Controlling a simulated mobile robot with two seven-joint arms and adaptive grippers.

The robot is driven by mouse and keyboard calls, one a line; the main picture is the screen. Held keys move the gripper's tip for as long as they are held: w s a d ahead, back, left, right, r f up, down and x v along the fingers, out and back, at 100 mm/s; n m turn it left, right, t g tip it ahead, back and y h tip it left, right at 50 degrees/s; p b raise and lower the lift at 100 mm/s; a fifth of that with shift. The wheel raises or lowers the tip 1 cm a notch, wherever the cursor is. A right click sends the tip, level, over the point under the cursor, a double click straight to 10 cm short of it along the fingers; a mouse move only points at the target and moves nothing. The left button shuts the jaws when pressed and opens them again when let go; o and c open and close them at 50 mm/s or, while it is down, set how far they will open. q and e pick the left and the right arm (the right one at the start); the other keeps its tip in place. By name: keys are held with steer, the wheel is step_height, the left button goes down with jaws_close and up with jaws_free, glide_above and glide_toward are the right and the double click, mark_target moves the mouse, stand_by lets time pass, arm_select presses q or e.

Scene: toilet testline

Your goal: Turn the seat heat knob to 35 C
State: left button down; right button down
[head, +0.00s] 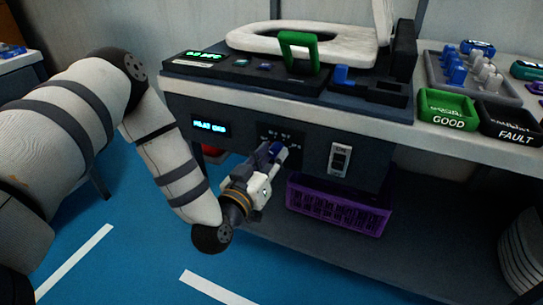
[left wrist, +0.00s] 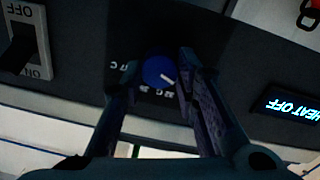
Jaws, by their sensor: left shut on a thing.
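The seat heat knob (left wrist: 160,72) is round and blue with a white pointer mark. It sits on the dark front panel under the bench top, with white scale marks partly hidden around it. My left gripper (left wrist: 159,66) has one finger on each side of the knob and is shut on it. In the head view my left gripper (head: 272,155) reaches the panel from the front and covers most of the knob. The cyan display (head: 208,126) is left of the knob; it reads HEAT OFF in the left wrist view (left wrist: 292,107). My right gripper is not in view.
An ON/OFF switch (head: 340,159) is right of the knob. A purple basket (head: 335,208) stands below the panel. A white toilet seat (head: 250,42) with a green handle (head: 299,43) rests above. Green (head: 447,110) and black (head: 508,124) trays are at the right.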

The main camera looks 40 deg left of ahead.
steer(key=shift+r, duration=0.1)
